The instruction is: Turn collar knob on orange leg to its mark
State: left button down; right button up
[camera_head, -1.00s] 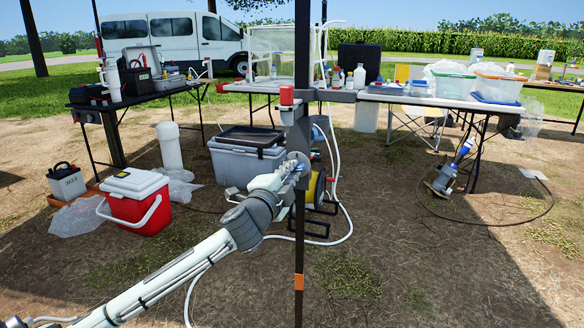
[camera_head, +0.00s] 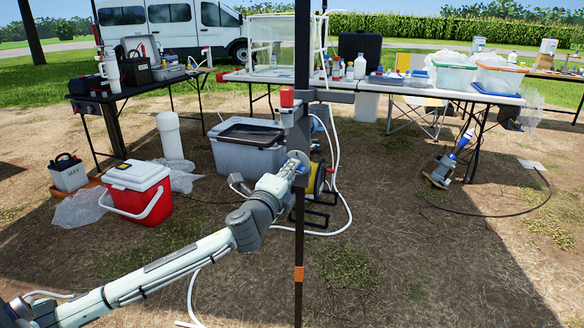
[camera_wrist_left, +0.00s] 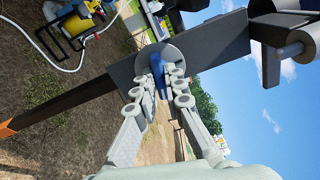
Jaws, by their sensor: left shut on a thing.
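The dark leg (camera_head: 299,225) stands upright in the middle of the head view, with an orange band (camera_head: 298,273) low on it. The grey collar (camera_head: 296,118) sits around the leg. My left gripper (camera_head: 294,170) is at the collar's lower part. In the left wrist view the blue knob (camera_wrist_left: 157,68) stands out from a round grey disc (camera_wrist_left: 152,55) on the collar. My left gripper's fingers (camera_wrist_left: 158,88) lie on both sides of the knob and are shut on it. A mark on the disc cannot be made out. My right gripper is not in view.
A red block (camera_head: 286,97) tops a post beside the leg. Behind the leg are a grey cooler (camera_head: 225,157) and a yellow reel (camera_head: 318,178) with a white hose. A red cooler (camera_head: 138,205) stands left. Ground right of the leg is mostly clear.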

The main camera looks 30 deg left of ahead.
pick_arm(q)
jog(key=m, duration=1.5)
jog(key=shift+m, duration=0.4)
jog(key=c, duration=1.5)
grip_release()
jog(key=shift+c, duration=0.2)
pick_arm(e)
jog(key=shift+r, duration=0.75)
pick_arm(q)
jog(key=shift+s, duration=0.1)
jog(key=v, duration=1.1)
jog(key=shift+s, duration=0.4)
jog(key=shift+f, duration=0.15)
